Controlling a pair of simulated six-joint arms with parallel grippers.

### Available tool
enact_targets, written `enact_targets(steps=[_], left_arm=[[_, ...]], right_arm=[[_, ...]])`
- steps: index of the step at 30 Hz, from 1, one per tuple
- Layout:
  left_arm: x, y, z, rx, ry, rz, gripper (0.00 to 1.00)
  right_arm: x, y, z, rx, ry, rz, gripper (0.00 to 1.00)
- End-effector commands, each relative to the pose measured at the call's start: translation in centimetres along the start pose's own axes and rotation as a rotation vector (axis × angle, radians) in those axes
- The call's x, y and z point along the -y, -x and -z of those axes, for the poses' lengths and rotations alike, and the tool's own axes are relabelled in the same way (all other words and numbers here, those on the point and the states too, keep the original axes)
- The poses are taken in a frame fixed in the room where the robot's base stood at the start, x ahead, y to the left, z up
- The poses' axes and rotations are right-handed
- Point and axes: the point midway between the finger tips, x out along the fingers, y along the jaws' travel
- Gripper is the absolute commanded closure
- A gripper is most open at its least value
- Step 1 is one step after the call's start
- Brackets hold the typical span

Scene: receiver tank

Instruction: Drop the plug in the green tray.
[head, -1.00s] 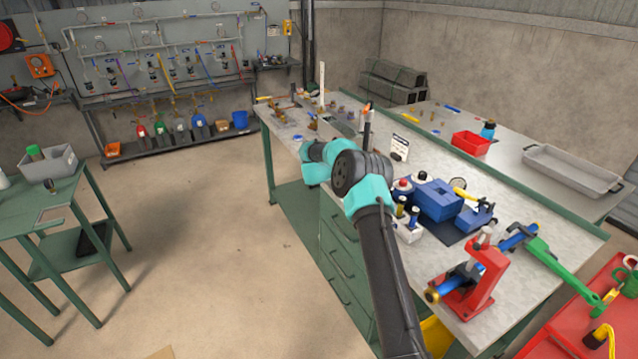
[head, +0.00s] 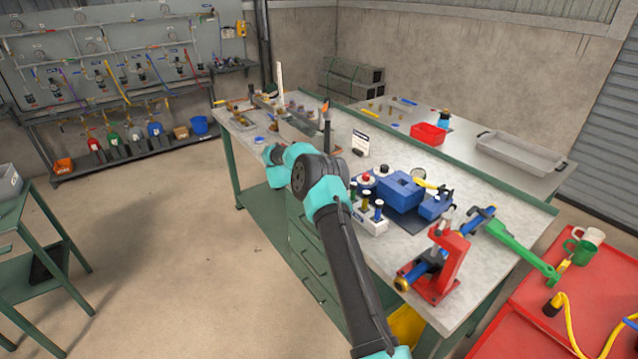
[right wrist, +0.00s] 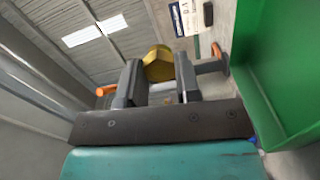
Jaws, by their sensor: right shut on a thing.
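My right gripper (right wrist: 158,82) is shut on the plug (right wrist: 158,64), a yellow, brass-like piece with a faceted head between the two dark fingers in the right wrist view. A green, walled thing (right wrist: 280,80), which looks like the green tray, fills the right side of that view, close beside the gripper and apart from the plug. In the head view my right arm reaches over the near-left edge of the workbench (head: 455,185); its fingers and the plug cannot be made out there. I cannot make out the green tray in the head view. My left gripper is not in view.
A blue vise-like block (head: 400,190), a white holder (head: 370,218) and a red stand (head: 440,265) are on the bench right of my arm. A red bin (head: 428,134) and a grey tray (head: 520,155) stand behind.

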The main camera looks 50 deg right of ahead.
Motion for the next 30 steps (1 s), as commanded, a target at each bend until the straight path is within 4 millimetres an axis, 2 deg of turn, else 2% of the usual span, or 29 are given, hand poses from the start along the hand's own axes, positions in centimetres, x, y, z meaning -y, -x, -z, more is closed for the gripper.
enact_targets(steps=[3, 9, 19, 20, 28, 30], left_arm=[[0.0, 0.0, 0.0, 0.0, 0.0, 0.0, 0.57], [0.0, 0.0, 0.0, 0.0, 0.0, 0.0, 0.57], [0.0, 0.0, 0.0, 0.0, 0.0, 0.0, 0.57], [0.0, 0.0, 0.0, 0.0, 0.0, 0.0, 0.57], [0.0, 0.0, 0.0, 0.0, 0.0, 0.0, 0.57], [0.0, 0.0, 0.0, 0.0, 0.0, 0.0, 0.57]], right_arm=[[1.3, 0.0, -0.1, 0.0, 0.001, -0.001, 1.0], [2.6, 0.0, -0.3, 0.001, 0.0, -0.001, 1.0], [2.8, 0.0, -0.3, 0.001, -0.001, -0.001, 1.0], [2.8, 0.0, -0.3, 0.001, -0.001, -0.001, 0.67], [2.8, 0.0, -0.3, 0.0, -0.001, 0.0, 0.42], [2.8, 0.0, -0.3, 0.0, -0.001, 0.0, 0.4]])
